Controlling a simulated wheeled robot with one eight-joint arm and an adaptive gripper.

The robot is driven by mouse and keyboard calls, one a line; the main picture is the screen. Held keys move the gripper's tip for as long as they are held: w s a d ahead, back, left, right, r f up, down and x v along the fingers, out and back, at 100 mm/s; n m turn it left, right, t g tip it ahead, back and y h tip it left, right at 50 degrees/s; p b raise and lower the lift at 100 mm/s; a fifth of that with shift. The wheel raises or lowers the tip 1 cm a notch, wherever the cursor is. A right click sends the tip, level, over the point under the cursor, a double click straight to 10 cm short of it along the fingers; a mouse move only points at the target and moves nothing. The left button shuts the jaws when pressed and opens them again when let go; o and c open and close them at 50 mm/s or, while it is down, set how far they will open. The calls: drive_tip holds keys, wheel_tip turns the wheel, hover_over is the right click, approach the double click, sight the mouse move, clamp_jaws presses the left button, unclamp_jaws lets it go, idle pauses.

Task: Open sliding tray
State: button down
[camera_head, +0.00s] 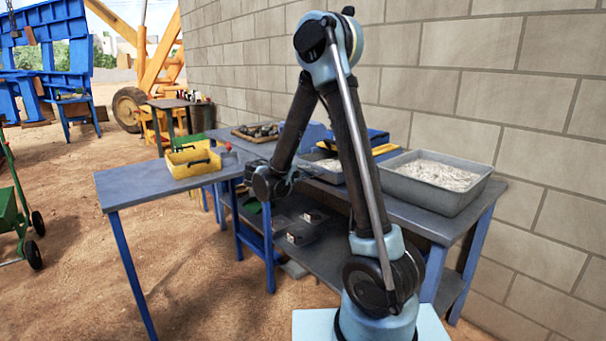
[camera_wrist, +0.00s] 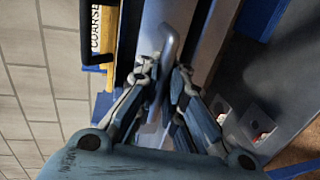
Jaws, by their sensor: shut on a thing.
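In the wrist view, my gripper (camera_wrist: 164,76) is shut on a narrow grey metal lip (camera_wrist: 168,46), which stands between the two fingertips. The lip looks like the handle of the sliding tray, but how it joins the tray is not clear. A grey metal surface (camera_wrist: 208,40) runs along beside it. In the head view, my wrist hangs at the front edge of the grey workbench, beside the blue machine (camera_head: 314,133). The fingertips are too small and dark to make out there, and my arm hides part of the machine.
A grey tub of pale gravel (camera_head: 440,178) stands on the bench at right. A yellow tray (camera_head: 193,163) sits on the side table (camera_head: 135,185). A block wall (camera_head: 540,130) stands behind.

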drive_tip(key=shift+s+a, duration=0.15)
drive_tip(key=shift+a, duration=0.1)
drive_tip(key=c, duration=2)
unclamp_jaws()
drive_tip(key=shift+o, duration=0.2)
drive_tip(key=v, duration=1.1)
drive_tip(key=shift+s+a, duration=0.2)
drive_tip(key=shift+a, duration=0.15)
drive_tip(key=shift+r, duration=0.1)
